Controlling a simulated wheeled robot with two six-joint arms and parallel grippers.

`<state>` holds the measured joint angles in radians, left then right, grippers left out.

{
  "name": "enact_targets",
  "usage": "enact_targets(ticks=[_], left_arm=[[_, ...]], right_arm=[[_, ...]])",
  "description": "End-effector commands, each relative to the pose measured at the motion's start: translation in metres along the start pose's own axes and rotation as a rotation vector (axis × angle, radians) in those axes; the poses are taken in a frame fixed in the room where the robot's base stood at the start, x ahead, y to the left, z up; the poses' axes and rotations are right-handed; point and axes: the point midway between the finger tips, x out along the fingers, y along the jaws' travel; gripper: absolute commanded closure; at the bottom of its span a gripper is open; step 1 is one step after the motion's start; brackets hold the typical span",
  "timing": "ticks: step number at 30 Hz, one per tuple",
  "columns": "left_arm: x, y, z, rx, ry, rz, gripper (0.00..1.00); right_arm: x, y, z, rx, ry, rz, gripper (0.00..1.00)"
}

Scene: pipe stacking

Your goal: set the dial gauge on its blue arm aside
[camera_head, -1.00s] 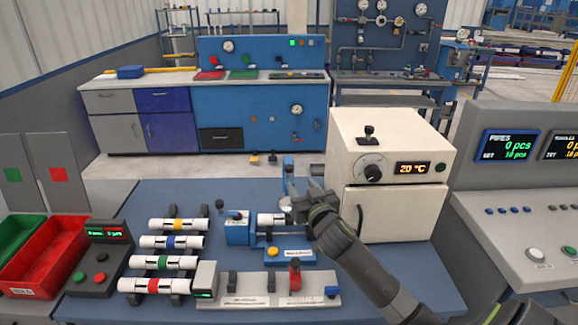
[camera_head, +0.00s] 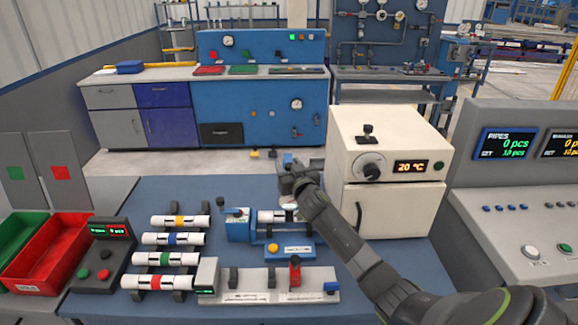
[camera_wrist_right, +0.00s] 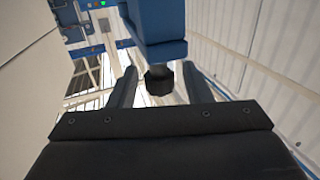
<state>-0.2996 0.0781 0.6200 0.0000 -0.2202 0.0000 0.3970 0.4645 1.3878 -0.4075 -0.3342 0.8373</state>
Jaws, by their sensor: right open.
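The blue arm of the dial gauge (camera_head: 288,159) stands behind the vise at the middle of the bench, mostly hidden by my right gripper in the head view. My right gripper (camera_head: 284,180) is open at this arm. In the right wrist view, the blue arm (camera_wrist_right: 155,25) comes in from the top, and a black knob (camera_wrist_right: 159,80) below it sits between my spread fingers (camera_wrist_right: 158,88), with gaps on both sides. The gauge's dial face cannot be made out. A white pipe (camera_head: 270,216) lies in the blue vise (camera_head: 238,226). My left gripper is not in view.
A cream oven (camera_head: 390,150) stands close to the right of my arm. Banded pipes (camera_head: 172,239) lie on a rack at the left, beside a red bin (camera_head: 48,252). A grey fixture plate (camera_head: 265,290) lies in front. Bare blue bench shows behind the vise.

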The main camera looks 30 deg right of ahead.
Motion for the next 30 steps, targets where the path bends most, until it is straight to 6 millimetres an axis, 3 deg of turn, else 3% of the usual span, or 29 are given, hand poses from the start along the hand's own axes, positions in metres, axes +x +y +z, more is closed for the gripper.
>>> enact_targets(ticks=[7, 17, 25, 30], left_arm=[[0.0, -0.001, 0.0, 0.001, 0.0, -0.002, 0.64], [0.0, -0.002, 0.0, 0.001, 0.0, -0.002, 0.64], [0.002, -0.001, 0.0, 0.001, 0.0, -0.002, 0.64], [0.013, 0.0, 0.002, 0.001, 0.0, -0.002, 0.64]], right_arm=[[0.0, 0.0, 0.0, 0.001, 0.0, 0.0, 0.58], [0.0, 0.0, 0.0, 0.001, 0.0, 0.0, 1.0], [0.001, -0.001, 0.001, 0.001, 0.0, 0.002, 1.0], [0.005, -0.003, 0.003, 0.003, 0.002, 0.018, 1.0]])
